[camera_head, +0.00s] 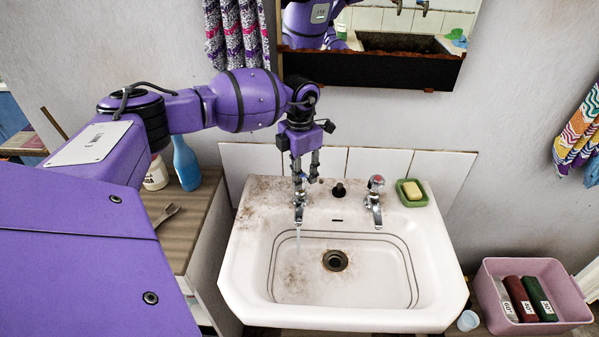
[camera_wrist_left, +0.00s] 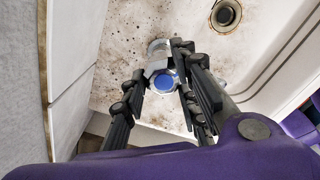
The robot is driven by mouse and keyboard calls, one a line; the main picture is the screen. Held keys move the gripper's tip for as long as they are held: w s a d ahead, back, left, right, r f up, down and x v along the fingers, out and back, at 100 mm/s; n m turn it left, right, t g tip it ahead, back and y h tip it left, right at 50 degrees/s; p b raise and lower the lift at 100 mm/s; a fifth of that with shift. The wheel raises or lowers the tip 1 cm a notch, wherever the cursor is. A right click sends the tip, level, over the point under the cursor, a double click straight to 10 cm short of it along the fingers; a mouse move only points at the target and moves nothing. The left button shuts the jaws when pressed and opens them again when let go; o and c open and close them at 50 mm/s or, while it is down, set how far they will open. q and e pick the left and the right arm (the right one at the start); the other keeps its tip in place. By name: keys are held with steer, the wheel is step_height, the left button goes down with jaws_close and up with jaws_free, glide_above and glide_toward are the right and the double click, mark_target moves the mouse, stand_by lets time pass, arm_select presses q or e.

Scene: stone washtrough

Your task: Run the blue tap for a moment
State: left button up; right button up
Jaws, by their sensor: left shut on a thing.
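The blue tap (camera_head: 299,208) is the left of two chrome taps at the back of the white sink (camera_head: 238,262). Its blue cap shows in the left wrist view (camera_wrist_left: 166,82). A thin stream of water falls from its spout into the basin. My left gripper (camera_head: 304,177) points down from above and is shut on the tap's head. Its fingers hide part of the head. The other tap (camera_head: 374,205), with a red cap, stands to the right and is untouched. My right gripper is not in view.
A black plug (camera_head: 339,191) stands between the taps. A green soap dish (camera_head: 412,199) with yellow soap sits at the back right corner. A blue bottle (camera_head: 186,164) stands on the left counter. A mirror (camera_head: 400,22) hangs behind. A pink tub (camera_head: 565,293) sits at lower right.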

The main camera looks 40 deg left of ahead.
arm_select(q)
steer(key=shift+w+a+r, duration=0.2)
steer(key=shift+a+r, duration=0.05)
steer(key=o, duration=1)
steer(key=shift+o, duration=0.3)
steer(key=shift+f, duration=0.1)
steer(key=shift+s, duration=0.1)
steer(key=shift+d, duration=0.1)
step_height(320, 180, up, 12)
